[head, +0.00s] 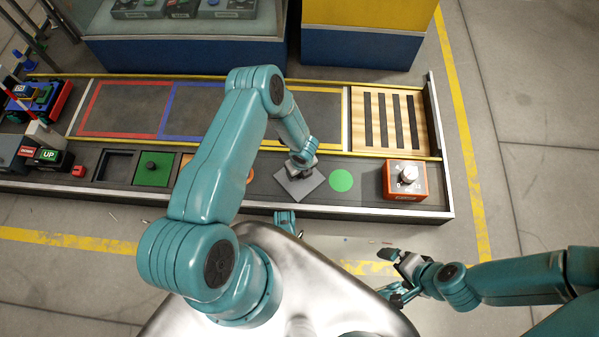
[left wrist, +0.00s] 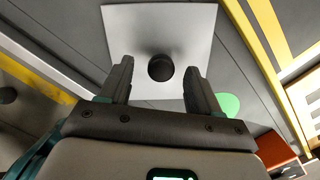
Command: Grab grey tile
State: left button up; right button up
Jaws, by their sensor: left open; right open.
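The grey tile (head: 301,187) is a flat square lying on the dark front strip of the bench, just left of a green disc. In the left wrist view the tile (left wrist: 184,34) fills the upper middle and has a round black knob (left wrist: 161,68) on it. My left gripper (left wrist: 160,75) is open, with one finger on each side of the knob and a gap to it. In the head view my left gripper (head: 299,168) is above the tile and hides part of it. My right gripper (head: 396,276) is open and empty, off the bench's front edge.
A green square tile (head: 153,169) sits to the left. A slatted wooden board (head: 421,122) lies at the back right. Red and blue outlined areas lie behind.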

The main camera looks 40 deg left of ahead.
pick_arm(q)
jog(key=shift+w+f, duration=0.1)
jog(key=shift+f, duration=0.35)
jog(key=c, duration=1.2)
grip_shut()
jog(key=shift+r, duration=0.15)
